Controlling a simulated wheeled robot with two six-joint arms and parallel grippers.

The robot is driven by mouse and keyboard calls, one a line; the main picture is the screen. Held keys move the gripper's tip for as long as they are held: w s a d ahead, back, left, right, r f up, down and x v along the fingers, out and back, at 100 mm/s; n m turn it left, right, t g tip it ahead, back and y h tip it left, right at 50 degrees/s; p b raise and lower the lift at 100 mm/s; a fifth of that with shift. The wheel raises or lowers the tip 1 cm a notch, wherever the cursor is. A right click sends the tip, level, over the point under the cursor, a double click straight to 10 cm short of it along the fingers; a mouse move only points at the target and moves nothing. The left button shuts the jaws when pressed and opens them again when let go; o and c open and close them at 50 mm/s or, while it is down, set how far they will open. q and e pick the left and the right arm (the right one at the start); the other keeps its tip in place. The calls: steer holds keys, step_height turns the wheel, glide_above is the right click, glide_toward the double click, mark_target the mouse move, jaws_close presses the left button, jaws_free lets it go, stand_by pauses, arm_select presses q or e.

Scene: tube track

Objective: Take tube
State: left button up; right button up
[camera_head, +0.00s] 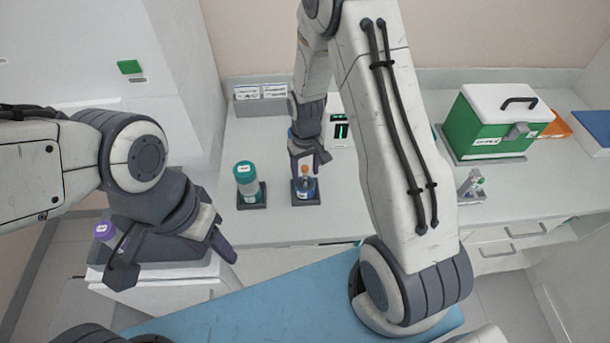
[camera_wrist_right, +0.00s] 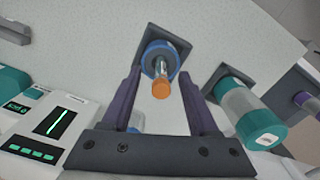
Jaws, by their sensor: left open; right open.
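A thin tube with an orange cap (camera_wrist_right: 160,90) stands in a round blue holder on a dark square base in the right wrist view. My right gripper (camera_head: 309,163) is open just above and around the tube's top. In the right wrist view its two purple fingers (camera_wrist_right: 161,80) stand on either side of the tube, with gaps visible. My left gripper (camera_head: 178,256) is open and empty at the lower left, away from the tube.
A teal-capped jar (camera_head: 246,180) stands on a base just left of the holder. A device with a green display (camera_head: 340,128) is behind. A green box (camera_head: 490,125) with a white lid and a small stand (camera_head: 471,187) are at right. A purple-capped container (camera_head: 108,234) is at far left.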

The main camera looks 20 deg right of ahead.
mark_target(305, 177)
steer(key=shift+w+f+p, duration=0.1)
steer(key=shift+f+p, duration=0.4)
steer(key=shift+f, duration=1.15)
jaws_close()
arm_select(q)
steer(key=shift+r, duration=0.8)
steer(key=shift+f, duration=0.15)
arm_select(e)
steer(key=shift+r, duration=0.2)
steer(key=shift+r+b, duration=0.5)
steer(key=shift+r, duration=0.1)
step_height(305, 177, up, 2)
steer(key=shift+r+b, duration=0.1)
steer(key=shift+b, duration=0.5)
arm_select(q)
steer(key=shift+f+b, duration=1.75)
steer(key=shift+f, duration=0.95)
arm_select(e)
steer(key=s+d+r, duration=0.7)
steer(key=s, duration=0.1)
steer(key=shift+s+d+r, duration=0.15)
steer(key=shift+s+d, duration=0.2)
steer(key=shift+s, duration=0.05)
